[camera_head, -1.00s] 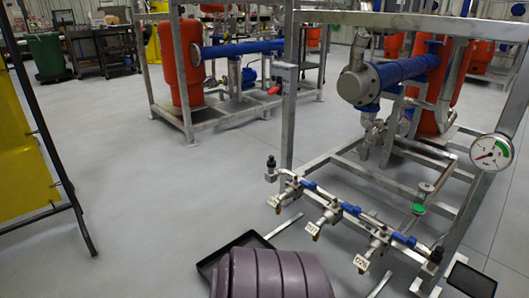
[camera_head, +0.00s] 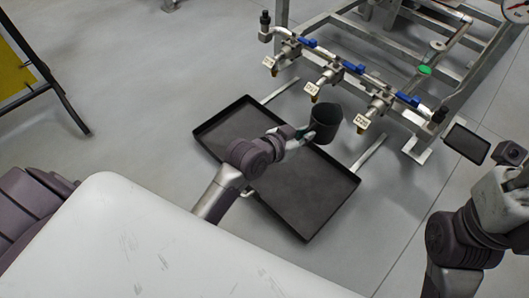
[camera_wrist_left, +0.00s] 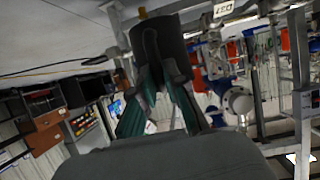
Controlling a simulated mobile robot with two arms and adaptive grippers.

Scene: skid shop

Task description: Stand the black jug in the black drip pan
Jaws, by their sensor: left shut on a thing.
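The black jug (camera_head: 327,122) is held by its handle side in my left gripper (camera_head: 306,133), over the far edge of the black drip pan (camera_head: 318,207) in the head view. Its open top faces up and its height above the pan is hard to judge. In the left wrist view the jug (camera_wrist_left: 158,38) sits between the green-padded fingers of the left gripper (camera_wrist_left: 160,88). The drip pan lies flat on the floor, partly hidden by my left arm; what shows of it is empty. My right wrist shows at the right edge, its fingers out of frame.
A pipe with blue-handled taps (camera_head: 354,68) and white tags runs just beyond the pan, its brass nozzles close to the jug. A metal frame (camera_head: 375,45) stands behind. A yellow panel (camera_head: 12,72) is at the left. Floor left of the pan is clear.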

